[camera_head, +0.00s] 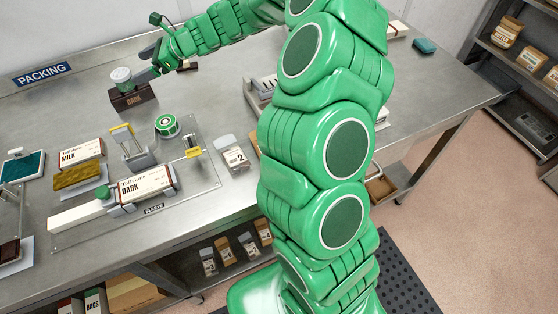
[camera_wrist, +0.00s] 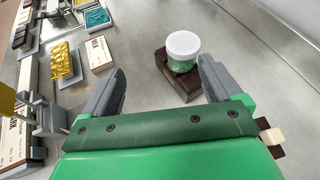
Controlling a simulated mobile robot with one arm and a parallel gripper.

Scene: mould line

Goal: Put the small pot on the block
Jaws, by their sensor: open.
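My gripper (camera_head: 147,64) is just to the right of the pot in the head view. In the wrist view its two fingers (camera_wrist: 163,75) are spread with nothing between them, and the pot is ahead of the right fingertip, apart from it.
A clear board (camera_head: 190,184) holds a DARK carton (camera_head: 146,184), a clamp and a green-white tape roll (camera_head: 166,125). A MILK carton (camera_head: 82,153) and gold bar (camera_head: 77,175) lie left.

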